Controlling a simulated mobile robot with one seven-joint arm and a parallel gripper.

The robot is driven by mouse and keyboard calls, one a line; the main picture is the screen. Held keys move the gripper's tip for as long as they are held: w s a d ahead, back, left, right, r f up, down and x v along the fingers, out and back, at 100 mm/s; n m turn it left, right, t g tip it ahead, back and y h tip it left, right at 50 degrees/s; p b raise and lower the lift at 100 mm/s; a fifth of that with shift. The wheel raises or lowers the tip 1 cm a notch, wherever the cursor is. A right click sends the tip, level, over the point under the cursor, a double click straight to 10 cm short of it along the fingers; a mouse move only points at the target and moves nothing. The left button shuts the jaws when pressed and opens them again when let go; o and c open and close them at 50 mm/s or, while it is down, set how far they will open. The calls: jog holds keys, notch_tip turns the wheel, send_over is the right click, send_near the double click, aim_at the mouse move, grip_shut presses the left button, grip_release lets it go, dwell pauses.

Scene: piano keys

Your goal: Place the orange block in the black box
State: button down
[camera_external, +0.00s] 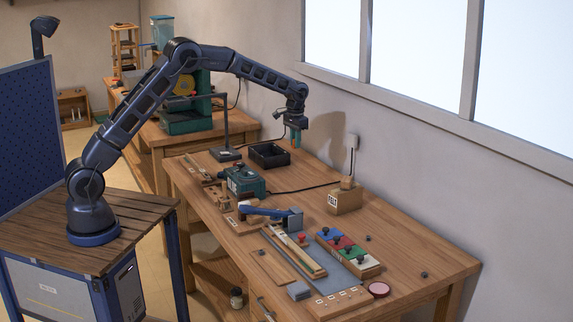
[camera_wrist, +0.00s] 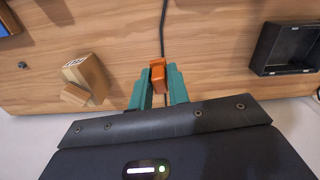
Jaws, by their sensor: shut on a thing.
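The orange block (camera_wrist: 157,75) is between the two teal fingers of my gripper (camera_wrist: 158,85) in the wrist view. My gripper is shut on it. In the external view my gripper (camera_external: 295,137) hangs above the back of the workbench, just right of the black box. The block is too small to make out clearly there. The black box (camera_external: 268,163) is open at the top and stands near the wall side of the bench. In the wrist view the black box (camera_wrist: 262,67) is at the right, apart from the block, and its visible inside looks empty.
A wooden block with a slanted piece (camera_wrist: 85,80) is left of my gripper in the wrist view; a similar one stands on the bench (camera_external: 345,197). A green machine (camera_external: 243,181) is in front of the box. A black cable (camera_wrist: 164,20) crosses the bench. The wall is close behind.

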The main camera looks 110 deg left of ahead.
jog(key=s+a+m, duration=0.2)
jog(key=s+a, duration=2)
jog(key=a, duration=0.4)
jog(key=f, duration=1.9)
jog(key=shift+s+a+f, duration=0.1)
jog(key=shift+a+f, duration=0.1)
jog(key=shift+f, duration=0.05)
jog(key=shift+f, duration=0.1)
jog(key=c, duration=1.3)
grip_release()
jog(key=shift+c, duration=0.2)
notch_tip(320, 180, up, 12)
